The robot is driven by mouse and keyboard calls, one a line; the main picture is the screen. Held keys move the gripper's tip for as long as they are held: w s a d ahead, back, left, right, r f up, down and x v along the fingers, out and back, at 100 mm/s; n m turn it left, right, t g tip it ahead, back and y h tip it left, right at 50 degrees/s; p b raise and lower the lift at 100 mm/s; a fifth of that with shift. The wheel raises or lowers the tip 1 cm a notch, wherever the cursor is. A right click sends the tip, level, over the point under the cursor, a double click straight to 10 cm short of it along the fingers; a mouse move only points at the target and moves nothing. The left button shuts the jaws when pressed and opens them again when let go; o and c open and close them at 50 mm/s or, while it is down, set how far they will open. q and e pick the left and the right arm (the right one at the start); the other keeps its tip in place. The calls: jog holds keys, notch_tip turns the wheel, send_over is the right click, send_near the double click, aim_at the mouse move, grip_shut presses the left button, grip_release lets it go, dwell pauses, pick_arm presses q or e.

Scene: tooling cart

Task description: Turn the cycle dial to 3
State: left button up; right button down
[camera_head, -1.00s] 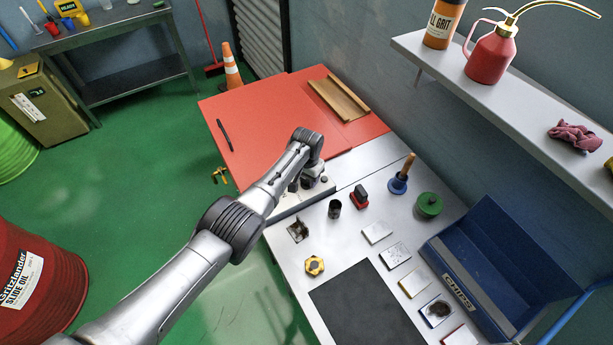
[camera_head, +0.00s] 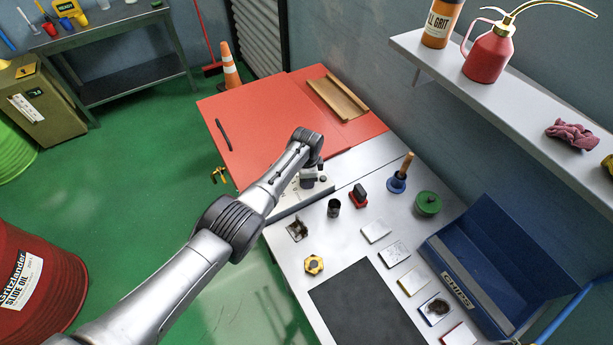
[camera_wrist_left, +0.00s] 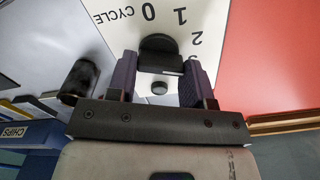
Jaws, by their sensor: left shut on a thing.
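The cycle dial (camera_wrist_left: 158,44) is a black knob on a white panel (camera_wrist_left: 108,28) printed with CYCLE and the numbers 0, 1, 2 and 3. My left gripper (camera_wrist_left: 160,66) is shut on the dial, with one purple-grey finger on each side of it. The dial's pointer cannot be made out, so its setting is unclear. In the head view my left gripper (camera_head: 310,178) is over the panel at the end of the red cabinet, and my arm hides most of the panel. My right gripper is not in view.
A small round button (camera_wrist_left: 159,88) sits beside the dial between the fingers. A dark cup (camera_head: 334,208), a red-and-black item (camera_head: 359,196) and a blue tool with a wooden handle (camera_head: 398,182) stand nearby. A blue bin (camera_head: 480,225) and a shelf (camera_head: 515,115) lie to the right.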

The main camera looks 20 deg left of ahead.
pick_arm(q)
jog(key=shift+m, duration=0.6)
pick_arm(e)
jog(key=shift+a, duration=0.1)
pick_arm(q)
jog(key=o, duration=0.9)
